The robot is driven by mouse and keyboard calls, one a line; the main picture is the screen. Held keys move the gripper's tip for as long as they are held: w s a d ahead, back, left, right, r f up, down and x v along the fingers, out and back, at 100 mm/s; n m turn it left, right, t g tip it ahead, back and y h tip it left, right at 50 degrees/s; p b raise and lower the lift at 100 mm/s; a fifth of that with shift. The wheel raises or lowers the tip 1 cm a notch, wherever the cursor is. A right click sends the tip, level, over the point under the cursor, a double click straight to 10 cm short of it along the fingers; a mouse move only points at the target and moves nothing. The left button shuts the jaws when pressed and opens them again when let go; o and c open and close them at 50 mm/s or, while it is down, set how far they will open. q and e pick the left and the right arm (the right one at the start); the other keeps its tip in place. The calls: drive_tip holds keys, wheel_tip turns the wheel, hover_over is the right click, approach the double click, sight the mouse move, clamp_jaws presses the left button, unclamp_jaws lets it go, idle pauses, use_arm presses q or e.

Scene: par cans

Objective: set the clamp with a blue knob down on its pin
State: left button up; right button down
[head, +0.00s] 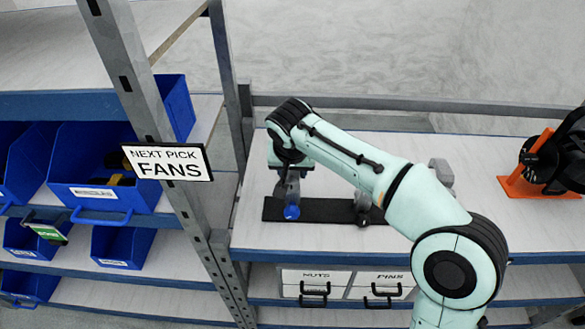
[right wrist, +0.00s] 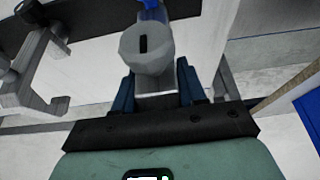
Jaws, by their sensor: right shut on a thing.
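The clamp with a blue knob (head: 292,212) is at the left end of a black strip (head: 330,211) on the bench; its grey body (right wrist: 148,48) fills the middle of the right wrist view. My right gripper (head: 287,175) points down and is shut on this clamp, with its dark blue fingers (right wrist: 157,92) on either side of the body. The pin is hidden, and I cannot tell whether the clamp touches the strip. My left gripper is not in view.
Another grey clamp (head: 362,203) stands on the strip to the right, also in the right wrist view (right wrist: 38,80). An orange stand (head: 535,180) with a black round part is at far right. A grey rack post with a FANS sign (head: 168,162) rises at left, before blue bins.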

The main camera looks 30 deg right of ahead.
drive_tip(key=shift+f+b, duration=0.9)
drive_tip(key=shift+f, duration=0.35)
drive_tip(key=shift+c, duration=0.4)
unclamp_jaws()
idle(0.5)
drive_tip(key=shift+p+v, duration=1.65)
drive_tip(key=shift+v, duration=1.05)
drive_tip(key=shift+p+v, duration=1.55)
drive_tip(key=shift+v, duration=1.2)
